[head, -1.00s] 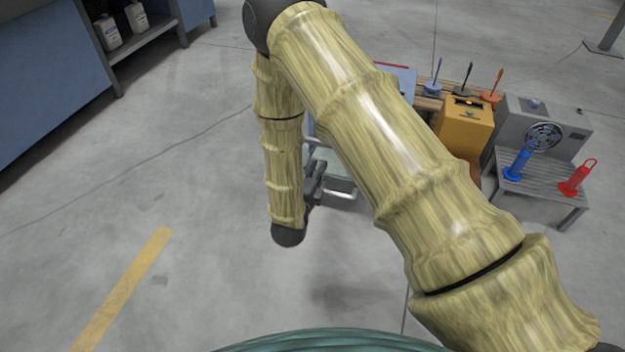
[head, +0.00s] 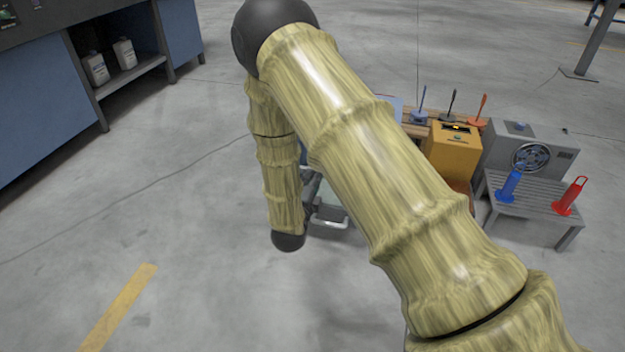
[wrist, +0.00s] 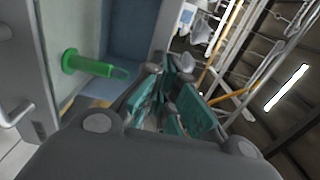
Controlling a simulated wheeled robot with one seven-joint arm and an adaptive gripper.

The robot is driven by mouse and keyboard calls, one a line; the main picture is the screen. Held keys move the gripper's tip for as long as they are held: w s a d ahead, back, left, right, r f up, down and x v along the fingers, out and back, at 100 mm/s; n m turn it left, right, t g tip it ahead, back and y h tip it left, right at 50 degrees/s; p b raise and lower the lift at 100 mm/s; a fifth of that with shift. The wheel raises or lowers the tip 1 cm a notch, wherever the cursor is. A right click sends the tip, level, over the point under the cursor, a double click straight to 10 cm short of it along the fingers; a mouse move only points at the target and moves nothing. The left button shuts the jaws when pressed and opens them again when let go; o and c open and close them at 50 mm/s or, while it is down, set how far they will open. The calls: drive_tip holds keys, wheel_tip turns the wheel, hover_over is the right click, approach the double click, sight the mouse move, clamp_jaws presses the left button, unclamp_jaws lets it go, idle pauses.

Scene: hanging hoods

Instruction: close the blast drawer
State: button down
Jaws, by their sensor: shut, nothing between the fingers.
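A grey drawer-like front with a pale bar handle (head: 329,224) shows low behind my arm in the head view. I take it for the blast drawer; my arm hides much of it, and I cannot tell how far out it is. In the wrist view a similar bar handle (wrist: 17,113) stands at the left edge on a pale grey panel. My gripper (wrist: 180,100), with teal finger pads, is shut and empty, to the right of that panel and apart from the handle. In the head view the gripper is mostly hidden behind my arm.
A yellow box (head: 453,152), a grey machine with a fan (head: 530,157) and a slatted stand (head: 535,207) with blue and red pieces are at right. Blue cabinets (head: 45,105) stand left. The floor before them is open.

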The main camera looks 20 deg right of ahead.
drive_tip(key=p+x, duration=0.3)
drive_tip(key=x, duration=1.4)
drive_tip(key=shift+w+d, duration=0.2)
drive_tip(key=shift+d+r, duration=0.1)
drive_tip(key=shift+r, duration=0.15)
